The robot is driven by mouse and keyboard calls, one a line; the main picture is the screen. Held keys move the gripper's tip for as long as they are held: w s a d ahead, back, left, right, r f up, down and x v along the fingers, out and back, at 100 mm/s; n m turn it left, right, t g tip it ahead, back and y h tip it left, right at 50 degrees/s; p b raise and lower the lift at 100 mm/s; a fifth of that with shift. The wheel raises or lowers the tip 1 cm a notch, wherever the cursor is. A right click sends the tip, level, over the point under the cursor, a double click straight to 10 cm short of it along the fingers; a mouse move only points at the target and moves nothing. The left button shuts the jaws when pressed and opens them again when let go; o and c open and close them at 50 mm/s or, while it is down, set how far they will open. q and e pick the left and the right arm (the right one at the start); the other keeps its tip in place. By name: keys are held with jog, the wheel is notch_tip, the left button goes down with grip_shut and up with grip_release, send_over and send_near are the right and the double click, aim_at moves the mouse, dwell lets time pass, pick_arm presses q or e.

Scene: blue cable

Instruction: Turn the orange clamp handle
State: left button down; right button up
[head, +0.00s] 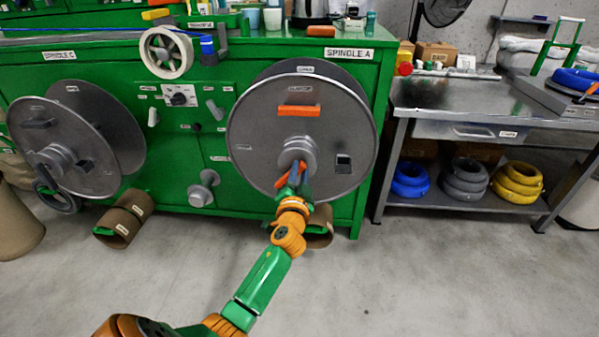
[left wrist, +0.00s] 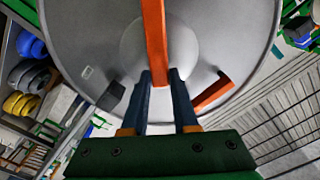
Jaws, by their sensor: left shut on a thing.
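The large grey reel (head: 255,140) on Spindle A hangs on the front of the green machine. The orange clamp handle (left wrist: 154,30) sits at its round grey hub (left wrist: 185,60) and stands upright in the left wrist view. My left gripper (left wrist: 161,78) is shut on the lower end of this handle, with a dark finger on each side. In the head view my left gripper (head: 292,180) is at the hub and hides part of the handle. A second orange bar (head: 298,110) is on the reel face above the hub. My right gripper is not in view.
Another grey reel (head: 95,125) hangs at left on the machine. A white handwheel (head: 166,52) is at the top. A steel bench (head: 480,105) stands at right, with blue, grey and yellow coils (head: 517,180) on its lower shelf. The floor (head: 430,270) in front is clear.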

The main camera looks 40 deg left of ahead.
pick_arm(q)
jog(key=m, duration=0.3)
jog(key=shift+w+d+f+m, duration=0.15)
jog(key=shift+f+m, duration=0.1)
jog(key=shift+m, duration=0.15)
jog(key=shift+f+m+p, duration=0.15)
jog(key=shift+f+m, duration=0.1)
jog(key=shift+m, duration=1.25)
jog(key=shift+f+m+p, duration=0.15)
jog(key=shift+f+m, duration=0.05)
jog(key=shift+m, duration=1.3)
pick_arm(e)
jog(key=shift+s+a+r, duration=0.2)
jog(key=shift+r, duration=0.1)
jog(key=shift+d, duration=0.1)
pick_arm(q)
jog(key=c, duration=0.7)
grip_release()
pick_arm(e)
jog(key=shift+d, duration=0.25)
